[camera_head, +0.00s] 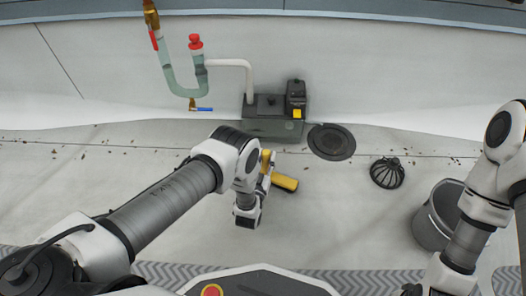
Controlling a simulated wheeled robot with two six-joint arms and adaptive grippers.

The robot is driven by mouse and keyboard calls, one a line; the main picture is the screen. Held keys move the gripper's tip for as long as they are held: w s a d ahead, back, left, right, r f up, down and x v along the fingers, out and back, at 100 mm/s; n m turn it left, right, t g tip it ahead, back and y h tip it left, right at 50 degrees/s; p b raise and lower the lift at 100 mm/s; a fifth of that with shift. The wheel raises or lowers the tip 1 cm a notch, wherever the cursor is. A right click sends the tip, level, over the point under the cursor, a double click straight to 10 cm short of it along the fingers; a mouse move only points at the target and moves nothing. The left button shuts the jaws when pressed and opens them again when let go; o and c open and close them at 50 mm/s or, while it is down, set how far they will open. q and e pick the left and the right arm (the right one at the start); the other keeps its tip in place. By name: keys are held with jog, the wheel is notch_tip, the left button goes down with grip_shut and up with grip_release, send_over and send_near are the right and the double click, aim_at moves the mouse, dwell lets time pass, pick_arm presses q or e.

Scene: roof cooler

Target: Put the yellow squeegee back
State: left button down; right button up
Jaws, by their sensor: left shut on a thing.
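My left gripper (266,182) is low over the pale floor in the middle of the view, partly hidden behind its own wrist. It is shut on the yellow squeegee (286,183). A thick yellow part sticks out to the right of the fingers, and a smaller yellow patch shows just above them. The rest of the squeegee is hidden by the gripper and wrist. I cannot tell whether it touches the floor. My right arm comes in at the right; its gripper is not clearly seen at the bottom edge.
A dark grey box unit (268,128) with a yellow-marked switch stands against the back wall, joined to pipes (185,80). Right of it are a round dark drain (331,142) and a black domed strainer (387,173). A grey bucket (432,225) stands near my right arm. Debris dots the floor.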

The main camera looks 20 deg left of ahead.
pick_arm(q)
jog(key=shift+w+f, duration=0.1)
jog(key=shift+f, duration=0.4)
jog(key=shift+r, duration=0.25)
jog(key=shift+f, duration=0.2)
jog(key=c, duration=0.9)
grip_release()
jog(key=shift+o, duration=0.3)
pick_arm(e)
jog(key=shift+w+a+f, duration=0.1)
jog(key=shift+w+f, duration=0.2)
